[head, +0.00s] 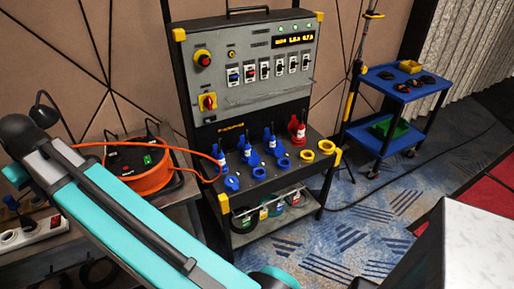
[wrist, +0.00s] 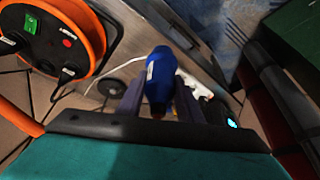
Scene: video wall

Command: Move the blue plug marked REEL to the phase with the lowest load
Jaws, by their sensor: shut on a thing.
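My gripper (wrist: 158,105) is shut on a blue plug-shaped thing (wrist: 158,75) in the wrist view. No marking on it is readable there, and I do not see the gripper's fingers in the head view. The power panel (head: 250,90) stands in the middle of the head view, with a lit yellow display (head: 293,39) too small to read. On its ledge are several blue plugs, one of them at the left (head: 219,155) with a white label, and open blue sockets (head: 232,183). An orange cable runs from the cable reel (head: 138,165) to that left area.
A red plug (head: 299,132) and yellow sockets (head: 326,147) are at the ledge's right. A white power strip (head: 45,228) lies on the side table at left. A blue trolley (head: 385,80) stands at the back right. Patterned carpet (head: 350,215) is open right of the panel.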

